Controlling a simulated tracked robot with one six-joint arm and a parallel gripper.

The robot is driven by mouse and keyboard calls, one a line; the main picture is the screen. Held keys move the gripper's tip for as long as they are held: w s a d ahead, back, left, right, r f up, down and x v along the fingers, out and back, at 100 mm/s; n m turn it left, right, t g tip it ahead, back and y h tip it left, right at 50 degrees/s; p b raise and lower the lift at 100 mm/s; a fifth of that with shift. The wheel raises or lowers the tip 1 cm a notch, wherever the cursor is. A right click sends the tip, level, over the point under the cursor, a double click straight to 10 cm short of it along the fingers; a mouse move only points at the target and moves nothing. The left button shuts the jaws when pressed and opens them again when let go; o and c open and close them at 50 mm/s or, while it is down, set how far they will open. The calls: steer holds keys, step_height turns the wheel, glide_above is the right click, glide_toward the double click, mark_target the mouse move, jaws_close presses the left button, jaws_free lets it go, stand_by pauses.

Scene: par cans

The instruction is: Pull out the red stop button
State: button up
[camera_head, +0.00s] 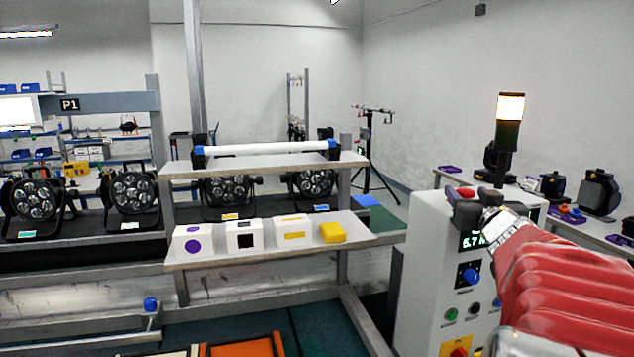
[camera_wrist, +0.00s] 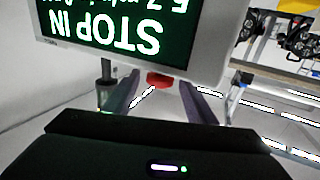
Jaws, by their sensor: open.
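A red button on a yellow plate (camera_head: 457,350) sits low on the front of the white control box (camera_head: 425,260), partly cut off by the picture's bottom edge. A second red piece (camera_head: 466,192) shows at the top of the box, by my gripper (camera_head: 472,207). In the wrist view, which is upside down, a red round piece (camera_wrist: 160,80) shows at the box's edge between my two open fingers (camera_wrist: 162,98). Nothing is held. I cannot tell whether the fingers touch it. The box's screen (camera_wrist: 125,25) reads "STOP IN".
A blue knob (camera_head: 469,275) and small buttons sit on the box front. A signal lamp (camera_head: 508,120) stands behind it. A shelf (camera_head: 190,262) with several small boxes is at left. My red-sleeved arm hides the box's right side.

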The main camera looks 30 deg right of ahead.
steer(key=shift+x, duration=0.9)
steer(key=shift+c, duration=0.6)
jaws_close()
